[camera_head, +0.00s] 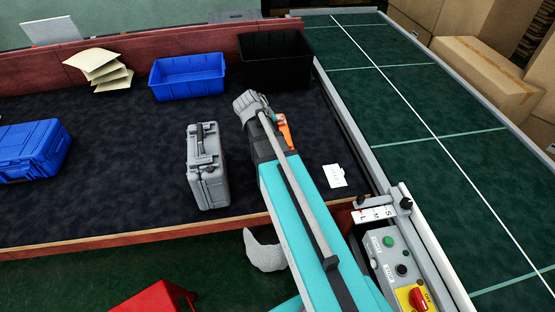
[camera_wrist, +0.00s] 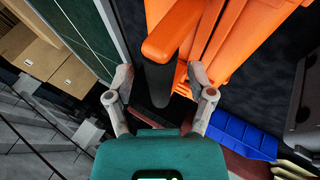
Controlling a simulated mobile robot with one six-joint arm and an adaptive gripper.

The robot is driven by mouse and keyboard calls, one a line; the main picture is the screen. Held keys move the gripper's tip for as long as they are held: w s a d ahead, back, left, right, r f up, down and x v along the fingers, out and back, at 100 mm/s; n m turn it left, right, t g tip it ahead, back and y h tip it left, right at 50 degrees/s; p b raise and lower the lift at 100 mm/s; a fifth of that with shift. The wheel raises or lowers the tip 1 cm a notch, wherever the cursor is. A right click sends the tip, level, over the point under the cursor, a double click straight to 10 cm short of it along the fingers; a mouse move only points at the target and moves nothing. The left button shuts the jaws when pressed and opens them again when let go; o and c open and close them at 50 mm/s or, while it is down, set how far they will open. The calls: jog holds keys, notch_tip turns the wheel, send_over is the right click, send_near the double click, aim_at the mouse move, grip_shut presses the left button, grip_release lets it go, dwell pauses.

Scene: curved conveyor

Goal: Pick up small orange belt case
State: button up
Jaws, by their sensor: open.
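The small orange case (camera_head: 285,130) stands on the dark belt in the head view, mostly hidden behind my arm. In the wrist view the orange case (camera_wrist: 235,40) is large and close at the top, with its orange and black handle (camera_wrist: 172,35) projecting toward the camera. My gripper (camera_wrist: 158,78) is open. Its two fingers lie to the left and right of the handle's dark part in that picture; whether they touch it I cannot tell. In the head view my gripper (camera_head: 255,106) is beside the orange case, its fingertips hard to make out.
A grey case (camera_head: 205,175) stands close to the left of my arm. A blue case (camera_head: 32,150), blue bin (camera_head: 187,80), black bin (camera_head: 275,62) and envelopes (camera_head: 100,68) are further off. A white card (camera_head: 335,176) and control panel (camera_head: 400,262) are at right.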

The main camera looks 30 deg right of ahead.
dwell(0.5)
grip_shut()
